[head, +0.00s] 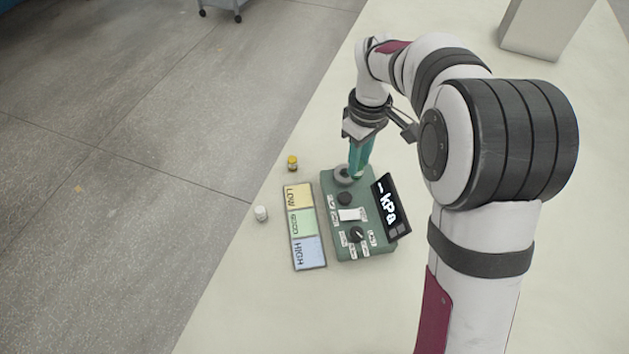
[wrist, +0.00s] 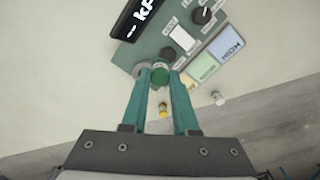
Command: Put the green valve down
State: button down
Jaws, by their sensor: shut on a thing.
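The green valve (wrist: 160,73) is a small round piece between the tips of my teal fingers in the wrist view. My gripper (wrist: 159,76) is shut on it. In the head view my gripper (head: 357,172) points down at the far end of a green device box (head: 352,215), beside a grey round seat (head: 343,175). The valve is mostly hidden by the fingers there. In the wrist view the grey seat (wrist: 142,68) shows partly behind the left fingertip. I cannot tell whether the valve touches the box.
The box carries a tilted black kPa display (head: 390,207) and dark knobs. A LOW, GOOD, HIGH tray (head: 304,226) lies left of it. The table in front is clear.

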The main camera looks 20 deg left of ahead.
jog(key=shift+s+a+f, duration=0.3)
jog(key=shift+a+f, duration=1.65)
jog(key=shift+a, duration=0.1)
jog(key=shift+s+a+f, duration=0.3)
jog(key=shift+a+f, duration=1.65)
jog(key=shift+a, duration=0.1)
jog(key=shift+s+a+f, duration=0.3)
jog(key=shift+a+f, duration=1.65)
jog(key=shift+a, duration=0.1)
jog(key=shift+f, duration=0.15)
jog(key=c, duration=0.7)
grip_release()
